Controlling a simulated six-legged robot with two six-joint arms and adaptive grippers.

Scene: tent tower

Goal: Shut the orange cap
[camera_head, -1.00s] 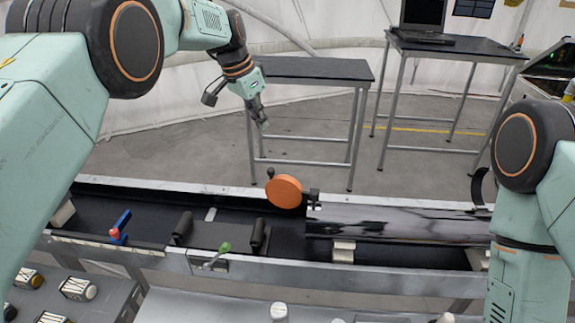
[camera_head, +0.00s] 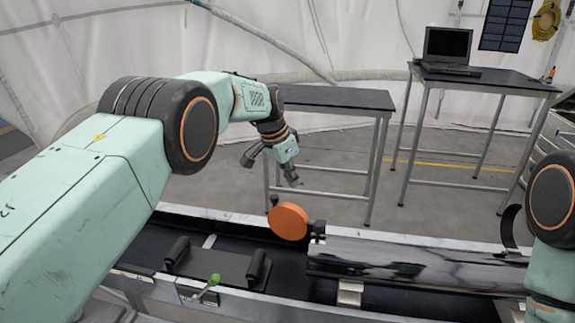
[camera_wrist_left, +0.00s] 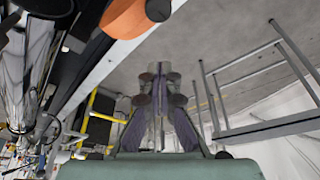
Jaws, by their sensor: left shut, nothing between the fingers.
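The orange cap (camera_head: 288,221) is a round disc standing at the left end of a dark glossy tube (camera_head: 410,263). A small dark hinge (camera_head: 317,231) joins them, and the cap is swung out from the tube's end toward the back. My left gripper (camera_head: 293,181) is shut and empty, above and seemingly behind the cap, apart from it. In the left wrist view, its closed fingers (camera_wrist_left: 158,75) point up the picture, and part of the cap (camera_wrist_left: 128,14) shows at the top, left of the fingertips. My right gripper is out of view.
The tube lies in a long metal-edged trough (camera_head: 400,239). A black cradle with two rollers (camera_head: 215,264) and a green-knobbed lever (camera_head: 213,280) are left of it. A black-topped table (camera_head: 335,98) and a laptop table (camera_head: 485,80) stand behind, with open floor between trough and tables.

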